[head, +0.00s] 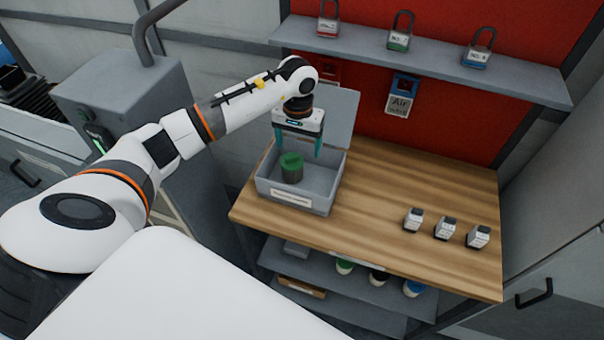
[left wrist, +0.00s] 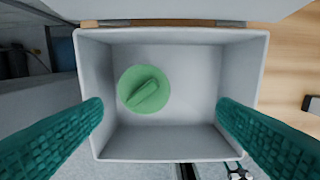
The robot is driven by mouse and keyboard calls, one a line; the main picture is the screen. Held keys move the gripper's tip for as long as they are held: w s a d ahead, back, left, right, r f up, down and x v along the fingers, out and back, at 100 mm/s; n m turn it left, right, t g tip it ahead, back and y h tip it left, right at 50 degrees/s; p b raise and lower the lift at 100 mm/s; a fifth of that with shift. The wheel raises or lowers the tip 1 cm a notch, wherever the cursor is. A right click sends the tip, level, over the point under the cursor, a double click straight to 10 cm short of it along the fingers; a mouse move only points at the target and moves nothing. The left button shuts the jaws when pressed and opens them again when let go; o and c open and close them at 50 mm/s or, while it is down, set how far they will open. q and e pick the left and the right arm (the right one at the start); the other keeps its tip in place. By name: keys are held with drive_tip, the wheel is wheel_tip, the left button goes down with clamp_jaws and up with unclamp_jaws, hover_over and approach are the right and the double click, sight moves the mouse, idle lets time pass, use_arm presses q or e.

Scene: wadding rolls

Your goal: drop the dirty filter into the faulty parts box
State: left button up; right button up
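The dirty filter (head: 291,168), a dark cylinder with a green cap, is inside the grey faulty parts box (head: 318,190) on the wooden table. In the left wrist view the filter's round green cap (left wrist: 144,89) is left of centre on the floor of the box (left wrist: 190,140). My left gripper (head: 299,150) is above the box with its teal fingers spread wide. In the left wrist view the fingers (left wrist: 160,118) are apart with nothing between them touching. The box lid stands open at the back. My right gripper is not in view.
Several small silver parts (head: 445,228) stand on the right of the wooden table (head: 385,190). A shelf (head: 420,62) with padlocks runs along the red back wall. A lower shelf (head: 330,288) under the table holds coloured items. The table's middle is clear.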

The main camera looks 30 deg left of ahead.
use_arm(q)
drive_tip(key=shift+r+b, duration=0.3)
drive_tip(key=shift+r, duration=0.25)
wheel_tip(320, 180, up, 11)
drive_tip(key=b, duration=0.3)
